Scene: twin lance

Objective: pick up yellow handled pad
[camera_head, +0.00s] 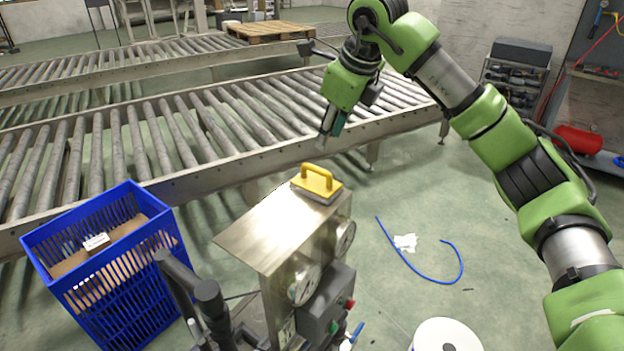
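The yellow handled pad (328,190) lies flat on the far right corner of the top of a metal box (268,232). It has a yellow top with an upright yellow handle and a grey underside. My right gripper (324,140) hangs above and slightly beyond the pad, pointing down, and looks clear of it. It is seen from the side and small, so its opening does not show. My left gripper is not in view.
A blue crate (122,262) with cardboard inside stands left of the box. A roller conveyor (200,125) runs behind. Dark tubes (205,296) rise at the box's near left. A blue hose (420,277) and a white spool (445,336) lie on the floor to the right.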

